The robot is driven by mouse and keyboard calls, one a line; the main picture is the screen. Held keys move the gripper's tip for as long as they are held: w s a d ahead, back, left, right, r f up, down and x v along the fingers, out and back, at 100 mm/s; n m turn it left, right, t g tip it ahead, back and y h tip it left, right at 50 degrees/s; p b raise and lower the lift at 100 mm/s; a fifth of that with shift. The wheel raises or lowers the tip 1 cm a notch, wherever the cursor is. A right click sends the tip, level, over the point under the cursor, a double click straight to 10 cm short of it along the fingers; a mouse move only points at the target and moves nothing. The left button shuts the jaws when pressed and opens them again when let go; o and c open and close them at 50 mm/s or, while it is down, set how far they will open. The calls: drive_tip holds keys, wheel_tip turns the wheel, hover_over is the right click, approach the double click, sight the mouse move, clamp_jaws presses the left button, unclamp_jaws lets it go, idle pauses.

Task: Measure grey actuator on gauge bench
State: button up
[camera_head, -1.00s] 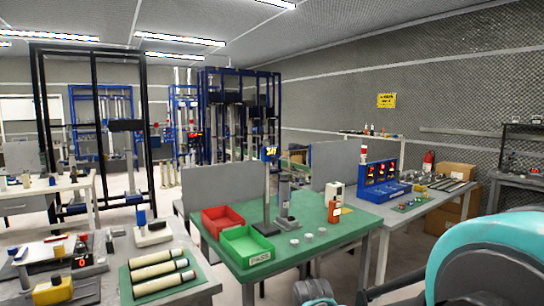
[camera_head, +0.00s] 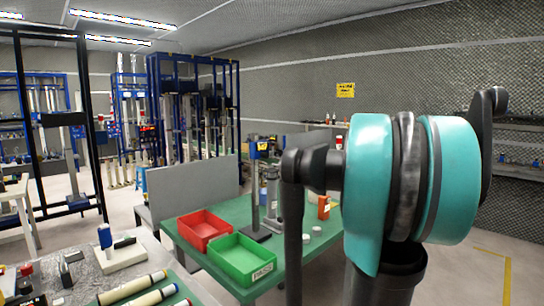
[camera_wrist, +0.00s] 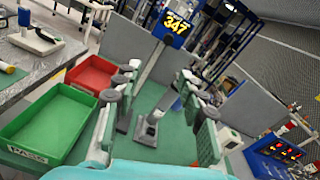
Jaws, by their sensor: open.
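The gauge bench (camera_head: 190,245) has a green top. On it stands a tall gauge post (camera_head: 255,190) with a blue display (camera_head: 261,147); in the wrist view the display (camera_wrist: 176,25) reads 347.
A red tray (camera_head: 205,228) and a green tray (camera_head: 243,258) marked PASS sit at the bench's left. Small pale discs (camera_head: 317,231) and an orange item (camera_head: 324,206) lie right. A side table (camera_head: 75,285) holds cream cylinders (camera_head: 132,288). Grey panels (camera_head: 190,185) stand behind.

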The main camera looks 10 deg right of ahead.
drive_tip(key=r, duration=0.1)
approach(267, 156)
drive_tip(key=shift+m+t, duration=0.3)
drive_tip(key=x, duration=0.9)
drive_tip(key=shift+w+f, duration=0.15)
drive_tip(key=shift+w, duration=0.05)
clamp_jaws()
wheel_tip(267, 156, down, 7)
drive_tip(key=shift+f, duration=0.2)
